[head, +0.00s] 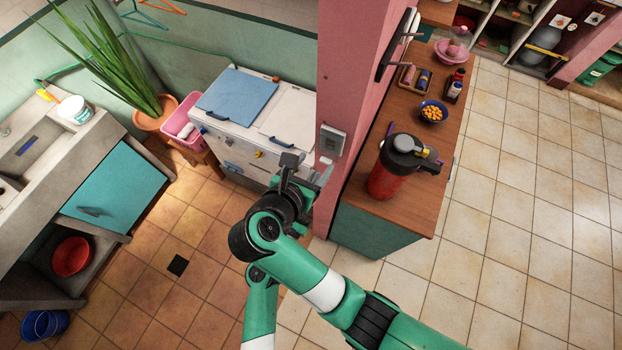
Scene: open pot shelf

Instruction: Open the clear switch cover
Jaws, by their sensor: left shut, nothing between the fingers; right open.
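A small grey switch box (331,140) is mounted on the pink pillar, near the pillar's lower end. I cannot tell whether a finger touches the box or the pillar. My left gripper is not in view.
The pink pillar (352,70) stands at the end of a wooden counter (405,205) with a red-and-black jug (390,170) close to its edge. A white washing machine (245,115) stands left of the pillar. The tiled floor (520,210) at the right is clear.

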